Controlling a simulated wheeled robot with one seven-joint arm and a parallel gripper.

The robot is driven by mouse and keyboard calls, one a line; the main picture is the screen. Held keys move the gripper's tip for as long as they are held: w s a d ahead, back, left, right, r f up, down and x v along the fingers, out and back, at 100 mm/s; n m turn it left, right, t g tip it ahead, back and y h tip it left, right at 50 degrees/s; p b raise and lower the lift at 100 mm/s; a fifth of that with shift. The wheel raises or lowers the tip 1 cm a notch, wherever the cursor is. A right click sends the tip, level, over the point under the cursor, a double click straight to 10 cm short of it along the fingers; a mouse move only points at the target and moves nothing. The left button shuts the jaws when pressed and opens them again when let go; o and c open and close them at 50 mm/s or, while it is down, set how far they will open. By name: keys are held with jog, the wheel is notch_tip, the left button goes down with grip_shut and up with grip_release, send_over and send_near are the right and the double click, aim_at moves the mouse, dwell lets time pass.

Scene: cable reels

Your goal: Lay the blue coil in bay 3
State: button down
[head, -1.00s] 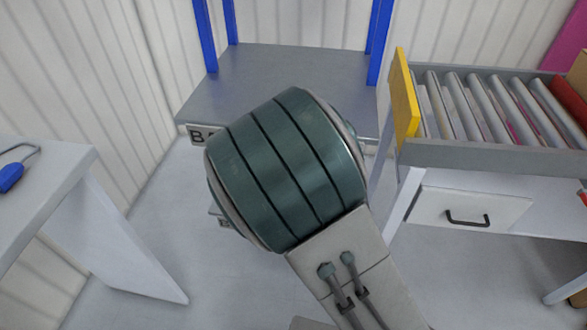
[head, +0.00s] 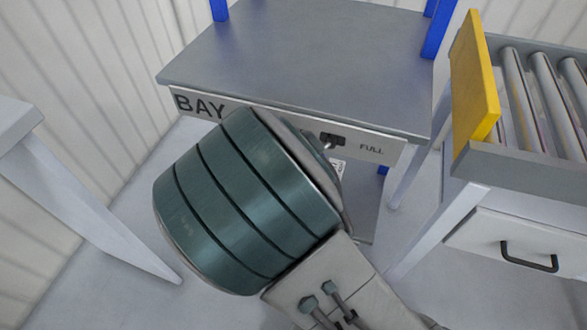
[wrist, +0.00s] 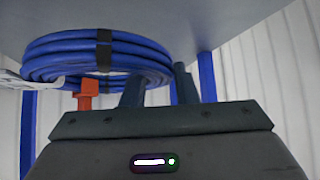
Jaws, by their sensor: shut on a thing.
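The blue coil (wrist: 70,52), a bundle of blue cable with black bands, shows in the wrist view just in front of a grey flat surface. My gripper (wrist: 160,82) is shut on the coil's near right edge, its two dark fingers either side of it. I cannot tell whether the coil touches the surface. In the head view my own arm hides gripper and coil. A grey shelf (head: 300,60) with blue posts carries a front label reading "BAY" (head: 200,105); its number is hidden behind my arm. Its visible top is bare.
A roller conveyor with a yellow end plate (head: 475,85) stands at right, above a white drawer (head: 515,240). A pale table (head: 15,125) is at left. A "FULL" marking (head: 371,149) is on the shelf's front edge. An orange-red piece (wrist: 86,92) hangs beside the coil.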

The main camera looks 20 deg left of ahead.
notch_tip(320, 180, down, 9)
jog(key=b, duration=0.4)
jog(key=shift+r, duration=0.25)
jog(key=c, duration=1.1)
grip_release()
jog(key=shift+c, duration=0.2)
